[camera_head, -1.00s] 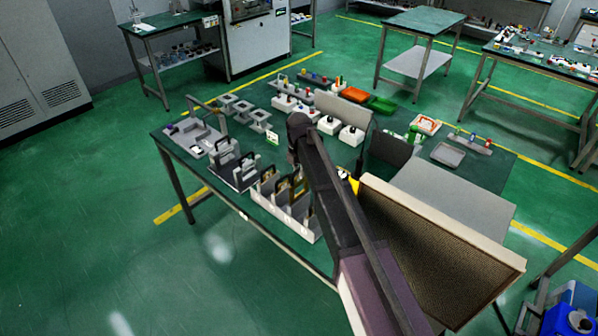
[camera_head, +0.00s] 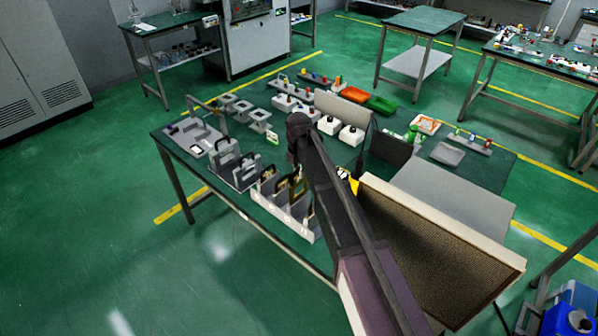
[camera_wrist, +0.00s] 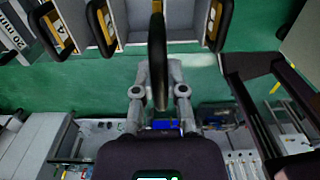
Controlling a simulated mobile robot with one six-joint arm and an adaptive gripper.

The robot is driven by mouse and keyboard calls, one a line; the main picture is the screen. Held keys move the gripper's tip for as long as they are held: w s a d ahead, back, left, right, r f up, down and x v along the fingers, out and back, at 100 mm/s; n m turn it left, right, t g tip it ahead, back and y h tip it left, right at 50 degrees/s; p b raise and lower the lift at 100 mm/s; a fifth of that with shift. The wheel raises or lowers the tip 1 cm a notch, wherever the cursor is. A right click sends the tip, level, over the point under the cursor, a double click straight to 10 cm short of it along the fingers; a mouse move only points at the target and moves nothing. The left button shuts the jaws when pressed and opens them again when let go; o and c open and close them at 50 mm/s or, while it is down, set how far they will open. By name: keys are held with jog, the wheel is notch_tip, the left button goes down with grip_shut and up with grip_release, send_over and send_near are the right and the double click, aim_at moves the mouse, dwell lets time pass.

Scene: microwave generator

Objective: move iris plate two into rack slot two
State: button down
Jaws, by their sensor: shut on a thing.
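In the wrist view my gripper (camera_wrist: 158,85) is shut on the dark handle of an iris plate (camera_wrist: 157,50), seen almost edge-on. No number on it can be read. Other plates with black handles and yellow marks stand to its left (camera_wrist: 101,25) and right (camera_wrist: 217,22). In the head view a brown-gold framed plate (camera_head: 299,189) shows above the white rack (camera_head: 291,220), next to my arm; it appears to be the held one. My gripper is hidden behind my arm there. How far the plate's lower edge is from the rack cannot be told.
A second stand with dark-handled plates (camera_head: 232,168) is left of the white rack. A large mesh-faced panel (camera_head: 440,240) is close on the right of my arm. White boxes (camera_head: 340,130) and small fixtures stand farther back on the green table.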

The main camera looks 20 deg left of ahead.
aim_at(299, 197)
jog(key=shift+f+b, duration=4.6)
dwell(2.7)
jog(key=c, duration=0.6)
grip_release()
jog(key=shift+r, duration=0.2)
